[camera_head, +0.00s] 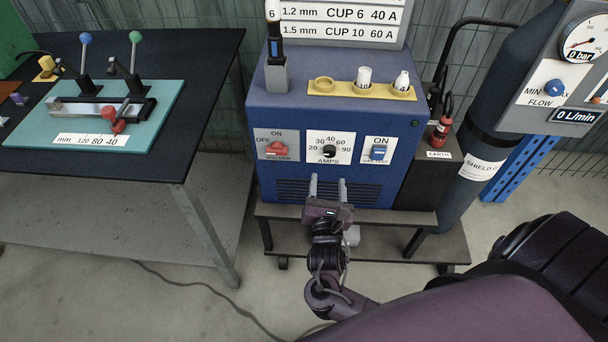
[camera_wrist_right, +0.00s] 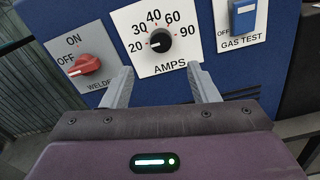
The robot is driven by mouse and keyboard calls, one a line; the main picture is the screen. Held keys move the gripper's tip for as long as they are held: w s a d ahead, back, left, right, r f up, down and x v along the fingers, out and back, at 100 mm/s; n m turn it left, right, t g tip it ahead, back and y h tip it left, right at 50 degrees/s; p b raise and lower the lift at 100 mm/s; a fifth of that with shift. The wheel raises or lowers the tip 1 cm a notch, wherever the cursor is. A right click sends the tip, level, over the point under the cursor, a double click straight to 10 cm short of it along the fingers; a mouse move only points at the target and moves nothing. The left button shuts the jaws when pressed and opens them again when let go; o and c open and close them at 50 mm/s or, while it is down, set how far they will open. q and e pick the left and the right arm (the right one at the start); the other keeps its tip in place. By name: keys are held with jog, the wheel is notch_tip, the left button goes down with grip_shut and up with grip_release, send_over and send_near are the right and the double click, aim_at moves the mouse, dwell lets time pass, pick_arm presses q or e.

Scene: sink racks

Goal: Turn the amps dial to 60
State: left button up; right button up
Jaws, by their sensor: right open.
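The amps dial (camera_head: 328,151) is a small black knob on a white plate on the front of the blue welder (camera_head: 390,185). In the right wrist view the dial (camera_wrist_right: 160,41) sits within an arc of numbers, 20 and 30 on the left, 40 and 60 on top, 90 on the right. Its white mark appears to point left, toward 20. My right gripper (camera_head: 328,182) is open and empty just below the dial plate, fingers toward the panel. In the wrist view its fingers (camera_wrist_right: 163,82) stand apart below the dial, not around it. My left gripper is not in view.
A red welder switch (camera_wrist_right: 85,66) is left of the dial, and a blue gas test switch (camera_wrist_right: 243,14) is right of it. A gas cylinder (camera_head: 490,130) stands at the right. A dark table (camera_head: 190,100) with a teal board (camera_head: 160,120) is at the left.

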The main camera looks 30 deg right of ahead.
aim_at(329, 155)
jog(key=x, duration=0.6)
jog(key=shift+w+d+r, duration=0.15)
jog(key=shift+d, duration=0.15)
jog(key=shift+w+d, duration=0.35)
jog(key=shift+w, duration=0.2)
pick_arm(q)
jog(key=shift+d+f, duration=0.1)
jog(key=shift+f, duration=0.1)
pick_arm(e)
jog(key=c, duration=1)
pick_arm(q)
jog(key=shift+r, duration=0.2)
